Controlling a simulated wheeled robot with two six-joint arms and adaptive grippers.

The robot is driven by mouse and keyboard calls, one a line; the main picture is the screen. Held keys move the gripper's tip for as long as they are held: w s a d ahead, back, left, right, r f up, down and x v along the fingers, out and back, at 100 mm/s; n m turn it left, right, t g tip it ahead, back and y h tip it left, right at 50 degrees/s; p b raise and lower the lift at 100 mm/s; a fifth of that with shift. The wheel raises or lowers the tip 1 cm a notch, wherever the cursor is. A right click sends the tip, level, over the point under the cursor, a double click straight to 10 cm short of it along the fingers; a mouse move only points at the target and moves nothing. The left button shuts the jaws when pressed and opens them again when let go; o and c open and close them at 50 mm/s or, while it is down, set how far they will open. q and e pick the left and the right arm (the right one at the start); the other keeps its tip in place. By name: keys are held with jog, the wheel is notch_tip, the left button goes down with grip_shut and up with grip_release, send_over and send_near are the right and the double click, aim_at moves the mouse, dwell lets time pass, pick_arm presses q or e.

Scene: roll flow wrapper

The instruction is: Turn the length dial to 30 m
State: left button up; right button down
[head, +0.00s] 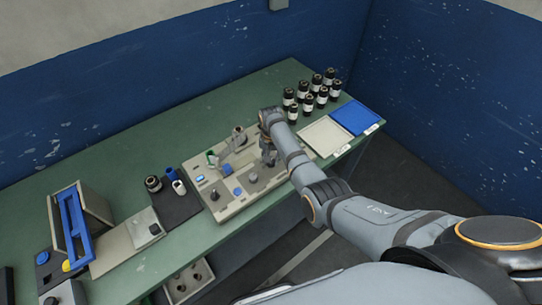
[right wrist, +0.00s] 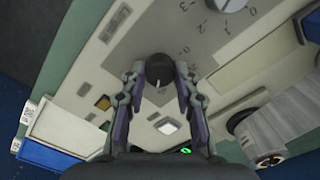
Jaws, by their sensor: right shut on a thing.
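My right gripper (head: 268,160) is over the right part of the beige control panel (head: 222,215). In the right wrist view, the right gripper (right wrist: 160,88) is shut on a black round dial (right wrist: 158,68), one finger on each side. A pale pointer line on the dial points down in that view. My left gripper is not in view.
Several dark jars (head: 307,104), a white tray (head: 325,137) and a blue tray (head: 354,118) stand to the right. The green bench (head: 130,135) is clear behind.

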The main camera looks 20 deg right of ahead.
jog(key=n+p, duration=0.2)
jog(key=n, duration=0.3)
jog(key=shift+r+n, duration=0.15)
jog(key=shift+n, duration=0.15)
jog(key=n+p, duration=0.1)
jog(key=n, duration=0.4)
jog(key=shift+n, duration=0.3)
jog(key=c, duration=1)
grip_release()
notch_tip(320, 180, up, 12)
